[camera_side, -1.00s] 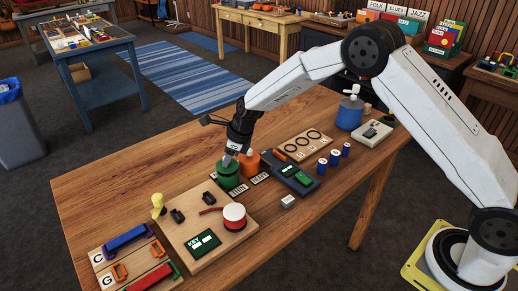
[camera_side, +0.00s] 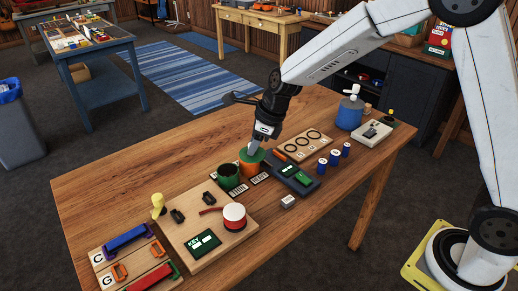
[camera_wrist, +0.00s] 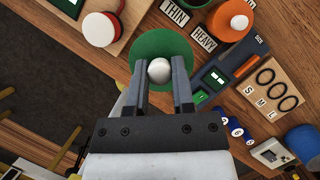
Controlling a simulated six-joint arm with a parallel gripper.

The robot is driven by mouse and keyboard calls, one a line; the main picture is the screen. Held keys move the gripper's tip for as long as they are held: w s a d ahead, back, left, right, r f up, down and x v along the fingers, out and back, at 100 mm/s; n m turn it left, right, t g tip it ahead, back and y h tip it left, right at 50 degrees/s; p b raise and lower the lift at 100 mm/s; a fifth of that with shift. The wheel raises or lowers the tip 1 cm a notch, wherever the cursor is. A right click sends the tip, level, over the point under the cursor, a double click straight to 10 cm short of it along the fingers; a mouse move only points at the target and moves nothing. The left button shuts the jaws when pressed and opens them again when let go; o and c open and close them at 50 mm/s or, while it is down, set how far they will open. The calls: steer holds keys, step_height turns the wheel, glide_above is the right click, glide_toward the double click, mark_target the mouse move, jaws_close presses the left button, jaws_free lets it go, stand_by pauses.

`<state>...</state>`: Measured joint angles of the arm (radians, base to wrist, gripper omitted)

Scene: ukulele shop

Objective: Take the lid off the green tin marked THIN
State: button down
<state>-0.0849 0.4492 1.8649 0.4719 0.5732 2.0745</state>
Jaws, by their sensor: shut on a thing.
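My gripper (camera_side: 254,147) is shut on the white knob (camera_wrist: 159,70) of a round green lid (camera_wrist: 160,42). In the side view the lid (camera_side: 246,159) hangs in the air, overlapping the orange tin (camera_side: 249,168). In the wrist view the orange tin (camera_wrist: 230,21), with its own white knob, lies clear of the lid at the upper right. The green tin (camera_side: 229,180) stands uncovered on the table, its dark inside showing. The THIN label (camera_wrist: 175,12) lies beside the HEAVY label (camera_wrist: 203,39).
A board with a red-and-white round piece (camera_side: 234,215) and a KEY display (camera_side: 203,243) is at the front left. A dark device (camera_side: 294,179), a ring board (camera_side: 305,144) and blue spools (camera_side: 335,158) are to the right. Bare wood (camera_side: 130,170) is free behind the tins.

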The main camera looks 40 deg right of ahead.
mark_target(258, 160)
steer(key=shift+s+d+r, duration=0.1)
steer(key=shift+s+r, duration=0.2)
steer(key=shift+s, duration=0.35)
steer(key=shift+s+d+r, duration=0.1)
steer(key=shift+s+r, duration=0.15)
steer(key=shift+s, duration=0.4)
steer(key=shift+s+d+r, duration=0.1)
steer(key=shift+s+r, duration=0.2)
steer(key=shift+s, duration=0.35)
steer(key=shift+s, duration=0.1)
steer(key=s+f, duration=0.4)
steer(key=s, duration=0.9)
steer(key=shift+s+f, duration=0.2)
steer(key=shift+s, duration=0.15)
steer(key=w+f, duration=0.2)
steer(key=w, duration=0.2)
steer(key=w+a+f, duration=0.1)
steer(key=w+f, duration=0.2)
steer(key=w, duration=0.1)
steer(key=w+a+f, duration=0.1)
steer(key=w+f, duration=0.2)
steer(key=w, duration=0.1)
steer(key=shift+w+a+f, duration=0.15)
steer(key=shift+w, duration=0.05)
steer(key=shift+w+a+f, duration=0.1)
steer(key=shift+w+f, duration=0.35)
steer(key=shift+f, duration=0.05)
steer(key=shift+f, duration=0.1)
